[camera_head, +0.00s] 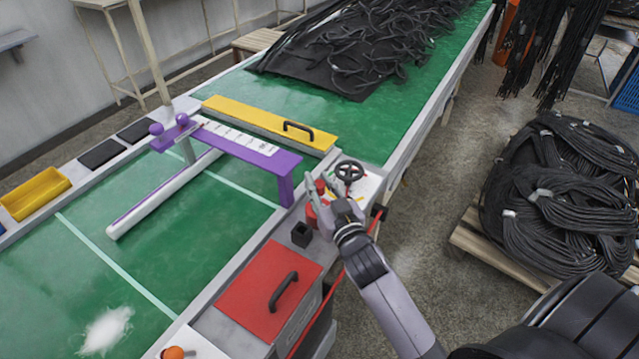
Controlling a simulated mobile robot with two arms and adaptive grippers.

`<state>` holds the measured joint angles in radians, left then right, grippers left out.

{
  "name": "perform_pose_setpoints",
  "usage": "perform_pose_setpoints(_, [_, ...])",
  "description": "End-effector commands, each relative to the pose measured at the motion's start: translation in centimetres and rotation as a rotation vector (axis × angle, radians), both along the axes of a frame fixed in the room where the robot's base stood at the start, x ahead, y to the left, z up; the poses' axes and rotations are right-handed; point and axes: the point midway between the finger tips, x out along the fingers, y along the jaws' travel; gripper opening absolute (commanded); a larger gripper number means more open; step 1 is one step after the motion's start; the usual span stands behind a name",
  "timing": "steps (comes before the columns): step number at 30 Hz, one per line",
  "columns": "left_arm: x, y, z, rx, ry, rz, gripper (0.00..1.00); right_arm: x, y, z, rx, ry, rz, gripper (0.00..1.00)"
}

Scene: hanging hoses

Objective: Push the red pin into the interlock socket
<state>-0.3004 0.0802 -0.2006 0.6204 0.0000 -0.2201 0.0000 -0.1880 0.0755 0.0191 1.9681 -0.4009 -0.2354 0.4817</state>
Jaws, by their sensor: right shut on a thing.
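My right gripper (324,203) is at the conveyor's near right edge, shut on a red pin (312,214) that is partly hidden by the fingers. A small black square block with a dark opening (301,235), which looks like the interlock socket, sits on the grey ledge just below and left of the gripper. The pin appears apart from it, though the fingers hide the pin's lower end. My left gripper is not in view.
A black handwheel (349,171) stands just beyond the gripper. A purple bar (250,150) ends close to its left. A red lid with a black handle (262,283) lies nearer. Coiled hoses (560,190) lie on a pallet at right.

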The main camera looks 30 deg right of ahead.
Motion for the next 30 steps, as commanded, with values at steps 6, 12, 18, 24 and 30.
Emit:
perform_pose_setpoints(6, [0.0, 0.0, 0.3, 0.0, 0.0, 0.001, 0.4, 0.0, 0.0, 0.1, 0.003, 0.001, 0.0, 0.0])
perform_pose_setpoints(12, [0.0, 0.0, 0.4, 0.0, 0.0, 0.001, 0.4, 0.0, 0.0, 0.0, 0.003, 0.0, 0.0, 0.0])
perform_pose_setpoints(18, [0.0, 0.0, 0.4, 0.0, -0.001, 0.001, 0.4, 0.0, 0.0, 0.0, 0.004, 0.0, 0.0, 0.0])
perform_pose_setpoints(24, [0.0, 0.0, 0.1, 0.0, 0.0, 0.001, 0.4, 0.0, 0.0, -0.4, 0.004, 0.0, 0.0, 0.0])
perform_pose_setpoints(30, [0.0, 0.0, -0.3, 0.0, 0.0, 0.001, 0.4, 0.0, 0.0, -0.9, 0.004, 0.0, 0.0, 0.0])
